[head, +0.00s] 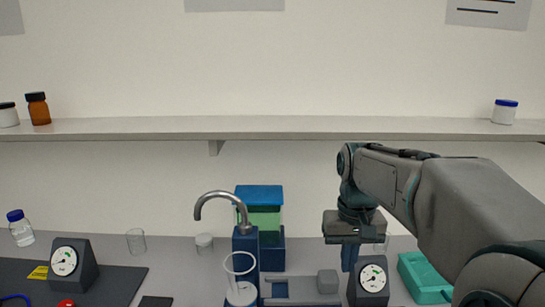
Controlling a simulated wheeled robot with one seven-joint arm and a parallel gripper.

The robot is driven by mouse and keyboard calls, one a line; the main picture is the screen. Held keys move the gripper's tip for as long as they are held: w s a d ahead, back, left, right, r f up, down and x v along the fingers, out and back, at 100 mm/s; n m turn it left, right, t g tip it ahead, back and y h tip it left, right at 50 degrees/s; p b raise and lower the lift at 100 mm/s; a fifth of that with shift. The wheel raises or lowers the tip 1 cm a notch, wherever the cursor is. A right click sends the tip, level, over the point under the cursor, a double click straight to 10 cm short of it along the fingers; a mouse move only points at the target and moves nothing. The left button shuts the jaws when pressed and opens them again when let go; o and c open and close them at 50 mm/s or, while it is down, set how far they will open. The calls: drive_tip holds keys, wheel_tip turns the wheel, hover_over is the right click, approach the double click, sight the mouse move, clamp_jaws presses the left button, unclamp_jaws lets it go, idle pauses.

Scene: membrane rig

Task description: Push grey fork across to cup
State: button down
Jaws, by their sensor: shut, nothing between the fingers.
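A clear cup (239,266) with a white lower part stands in front of the blue post of the curved grey tap. To its right is a low grey flat part (297,288) with a small grey block (328,282) at its right end. I cannot tell for sure which of these is the fork, as the lower frame edge cuts them off.
A dark gauge box (371,280) stands just right of my gripper, with a teal tray (422,276) beyond it. A green and blue container (260,208) stands behind the tap (219,196). A shelf (270,128) crosses above. Another gauge (68,262) is at left.

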sight(323, 275)
drive_tip(key=shift+f, duration=0.1)
idle(0.3)
drive_tip(key=shift+f+b, duration=1.25)
drive_tip(key=shift+f, duration=0.5)
drive_tip(key=shift+a, duration=0.2)
drive_tip(key=shift+a+p, duration=0.3)
drive_tip(key=shift+a, duration=2.5)
drive_tip(key=shift+d, duration=0.65)
drive_tip(key=shift+r+p, duration=3.4)
drive_tip(key=shift+r, duration=0.7)
